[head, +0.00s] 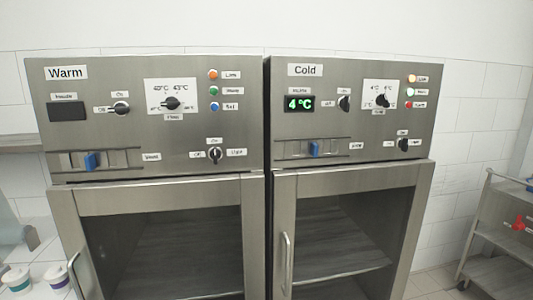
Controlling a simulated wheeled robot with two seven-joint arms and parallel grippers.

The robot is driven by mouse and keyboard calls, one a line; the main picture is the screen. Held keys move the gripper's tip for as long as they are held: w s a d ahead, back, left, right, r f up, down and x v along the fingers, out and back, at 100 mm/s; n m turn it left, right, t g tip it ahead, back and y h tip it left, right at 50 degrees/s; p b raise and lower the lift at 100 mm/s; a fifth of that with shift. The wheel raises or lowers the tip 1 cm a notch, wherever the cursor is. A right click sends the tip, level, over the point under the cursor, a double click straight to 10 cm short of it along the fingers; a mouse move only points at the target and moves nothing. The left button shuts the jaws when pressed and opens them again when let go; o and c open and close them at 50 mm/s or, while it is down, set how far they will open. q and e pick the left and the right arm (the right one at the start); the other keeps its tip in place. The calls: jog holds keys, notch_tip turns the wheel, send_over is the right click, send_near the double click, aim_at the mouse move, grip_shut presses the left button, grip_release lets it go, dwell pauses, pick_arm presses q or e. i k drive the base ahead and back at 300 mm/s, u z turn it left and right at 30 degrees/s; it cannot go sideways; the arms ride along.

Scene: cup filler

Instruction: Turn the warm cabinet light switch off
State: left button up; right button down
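The warm cabinet (150,135) is the left of two steel cabinets, with a "Warm" label at its top left. Its light switch (215,154) is a small black knob at the lower right of the panel, beside a "Light" label. The "On" label is above the knob and the "Off" label to its left. The knob looks roughly upright, towards "On". Neither of my grippers shows in the head view, and nothing touches the knob.
The warm panel also has a dark display (68,111), a power knob (121,107), a dial (172,103) and a blue slider (91,161). The cold cabinet (350,125) stands close at right, its display reading 4 °C. A metal cart (497,240) is at far right.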

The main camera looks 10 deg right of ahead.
aim_at(215, 154)
jog(key=z, duration=0.05)
jog(key=k, duration=1.35)
jog(key=z, duration=0.55)
jog(key=i, duration=0.5)
jog(key=z, duration=0.6)
jog(key=i, duration=1)
jog(key=u, duration=0.65)
